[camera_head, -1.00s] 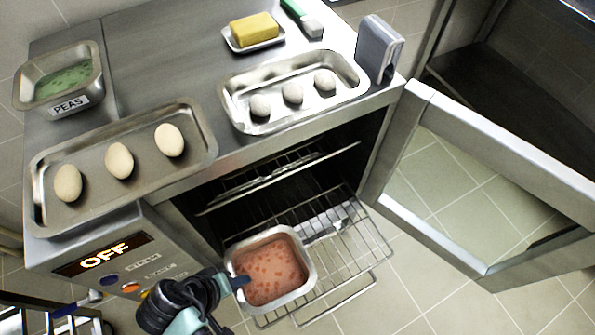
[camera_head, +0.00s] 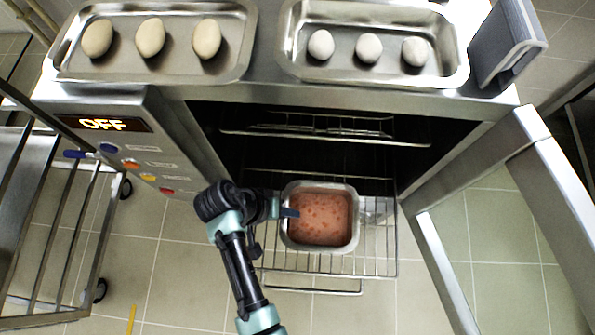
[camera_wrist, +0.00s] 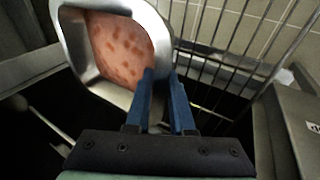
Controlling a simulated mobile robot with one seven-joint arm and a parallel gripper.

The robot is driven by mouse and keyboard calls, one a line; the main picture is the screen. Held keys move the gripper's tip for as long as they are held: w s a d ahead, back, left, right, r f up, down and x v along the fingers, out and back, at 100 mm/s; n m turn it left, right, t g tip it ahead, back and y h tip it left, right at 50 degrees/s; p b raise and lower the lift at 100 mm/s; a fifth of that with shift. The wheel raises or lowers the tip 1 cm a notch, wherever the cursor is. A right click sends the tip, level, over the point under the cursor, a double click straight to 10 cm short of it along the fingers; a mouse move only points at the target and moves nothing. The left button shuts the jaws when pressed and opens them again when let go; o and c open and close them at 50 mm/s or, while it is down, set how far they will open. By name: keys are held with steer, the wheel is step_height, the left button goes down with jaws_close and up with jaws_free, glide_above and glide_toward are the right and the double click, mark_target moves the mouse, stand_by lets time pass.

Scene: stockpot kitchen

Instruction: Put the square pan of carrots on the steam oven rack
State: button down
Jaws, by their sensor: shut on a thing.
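The square pan of carrots (camera_head: 320,244), a metal pan with orange-pink contents dotted with pieces, is at the pulled-out lower oven rack (camera_head: 378,254) in the head view. I cannot tell whether its base touches the wires. My gripper (camera_head: 290,212) is shut on the pan's left wall. In the wrist view the blue fingers (camera_wrist: 165,95) pinch the rim of the pan (camera_wrist: 72,50), with wires beside it. The steam oven (camera_head: 180,130) stands open, its panel reading OFF.
A second rack (camera_head: 325,137) sits higher inside the oven. The open door (camera_head: 545,200) stands to the right. On top are a tray of brown eggs (camera_head: 235,65), a tray of white eggs (camera_head: 440,75) and a grey upright block (camera_head: 505,40). A metal cart (camera_head: 50,230) stands left.

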step_height(320, 180, down, 9)
steer(key=b, duration=0.3)
steer(key=shift+f, duration=0.15)
steer(key=c, duration=0.8)
jaws_free()
steer(key=p+v, duration=0.3)
steer(key=v, duration=0.9)
steer(key=shift+a+p, duration=0.1)
steer(key=shift+p, duration=0.2)
